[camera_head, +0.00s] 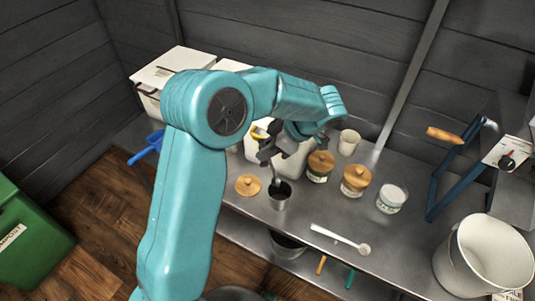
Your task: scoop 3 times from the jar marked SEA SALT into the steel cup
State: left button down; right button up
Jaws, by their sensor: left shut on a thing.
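My left gripper (268,153) is shut on what looks like a small scoop, mostly hidden by the jaws. A thin grey part (276,181) of it points down at the mouth of the steel cup (279,201). The cup stands upright on the bench, and its inside looks dark. I cannot tell whether the scoop holds anything. An open glass jar (391,199) with white contents stands to the right; its label is too small to read. My right gripper is not in view.
A loose wooden lid (248,186) lies left of the cup. A white long-handled scoop (340,239) lies near the bench's front edge. A white bucket (462,265) and blue frame (432,197) stand right. A pale cup (349,142) stands behind the jars.

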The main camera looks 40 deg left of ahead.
aim_at(261, 139)
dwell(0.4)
pick_arm(q)
jog(key=h, duration=0.1)
jog(key=t+h+b, duration=0.1)
jog(key=b, duration=0.1)
jog(key=shift+s+a+r+t+h, duration=0.1)
jog(key=shift+a+r+t+h, duration=0.2)
jog(key=shift+h, duration=0.1)
jog(key=t+h, duration=0.1)
jog(key=r+t+h, duration=0.1)
jog(key=h, duration=0.1)
jog(key=shift+s+a, duration=0.2)
jog(key=h, duration=0.1)
jog(key=t+h, duration=0.1)
jog(key=shift+r+h, duration=0.3)
jog(key=shift+a+r+t+h+b, duration=0.15)
jog(key=shift+r+t+h+b, duration=0.15)
jog(key=shift+t+h, duration=0.55)
jog(key=shift+r+h, duration=0.15)
jog(key=shift+h, duration=0.5)
